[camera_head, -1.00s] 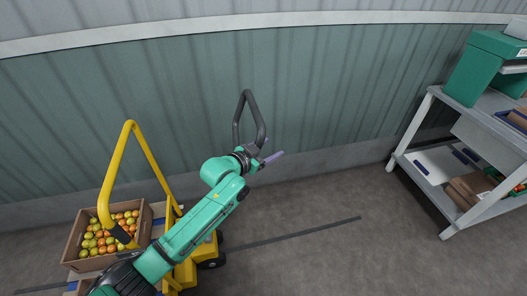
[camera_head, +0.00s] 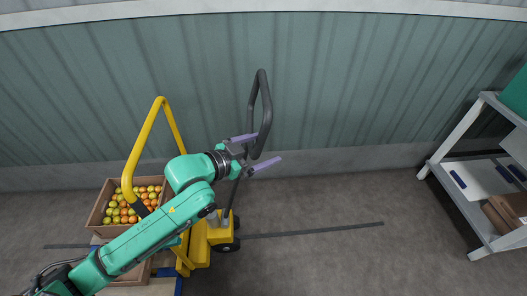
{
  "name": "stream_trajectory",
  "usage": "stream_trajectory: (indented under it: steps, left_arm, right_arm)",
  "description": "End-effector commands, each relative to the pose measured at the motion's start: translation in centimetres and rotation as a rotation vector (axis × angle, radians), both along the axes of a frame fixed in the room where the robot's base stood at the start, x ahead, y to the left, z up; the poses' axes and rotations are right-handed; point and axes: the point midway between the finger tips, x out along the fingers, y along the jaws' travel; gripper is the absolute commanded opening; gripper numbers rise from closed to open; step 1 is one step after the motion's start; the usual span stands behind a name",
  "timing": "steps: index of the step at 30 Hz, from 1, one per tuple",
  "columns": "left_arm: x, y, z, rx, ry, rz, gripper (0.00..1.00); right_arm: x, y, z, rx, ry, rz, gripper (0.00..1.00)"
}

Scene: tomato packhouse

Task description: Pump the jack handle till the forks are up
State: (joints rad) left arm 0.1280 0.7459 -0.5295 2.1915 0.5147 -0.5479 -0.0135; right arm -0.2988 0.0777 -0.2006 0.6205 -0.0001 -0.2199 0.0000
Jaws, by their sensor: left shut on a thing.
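The yellow pallet jack (camera_head: 198,250) stands on the floor, left of the middle, with a dark wheel at its base. Its dark handle loop (camera_head: 267,100) rises in front of the wall, and a dark pole runs down from it to the yellow base. My left gripper (camera_head: 258,152), with purple fingers, is shut on the lower part of the handle loop. The jack's forks are hidden under the load and my left arm, so their height cannot be told. My right gripper is not in view.
A tomato crate (camera_head: 98,212) sits on the load at left, beside a yellow hoop (camera_head: 133,165). A grey shelf rack (camera_head: 451,143) stands at right. The green wall (camera_head: 350,90) is close behind the handle. The floor between jack and rack is clear, with a dark line.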

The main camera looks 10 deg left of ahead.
Motion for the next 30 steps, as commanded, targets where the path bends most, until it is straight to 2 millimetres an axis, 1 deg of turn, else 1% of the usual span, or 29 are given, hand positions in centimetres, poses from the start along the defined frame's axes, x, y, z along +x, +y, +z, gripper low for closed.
stream_trajectory:
  steps: [1,3,4,10,15,24,30]
  left_arm:
    - [-0.8,-1.1,-0.2,-0.016,0.012,-0.026,0.62]
    - [-0.8,-1.1,-0.2,-0.016,0.011,-0.026,0.62]
    - [-0.4,-0.5,-0.3,-0.009,0.011,-0.011,0.62]
    - [-0.4,-0.3,-0.1,-0.008,0.01,-0.008,0.62]
    - [-1.2,0.8,0.3,-0.004,0.007,-0.002,0.62]
    - [-3.0,2.6,0.8,-0.001,0.007,0.0,0.62]
    - [-4.3,3.6,1.3,0.0,0.005,-0.003,0.62]
  right_arm:
    - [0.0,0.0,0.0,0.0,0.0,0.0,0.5]
    - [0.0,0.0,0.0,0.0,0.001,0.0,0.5]
    - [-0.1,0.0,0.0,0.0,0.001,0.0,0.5]
    - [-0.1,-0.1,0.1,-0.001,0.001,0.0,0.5]
    - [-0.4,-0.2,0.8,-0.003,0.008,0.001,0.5]
    - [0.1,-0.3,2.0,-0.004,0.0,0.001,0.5]
    - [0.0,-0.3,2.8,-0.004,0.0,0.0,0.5]
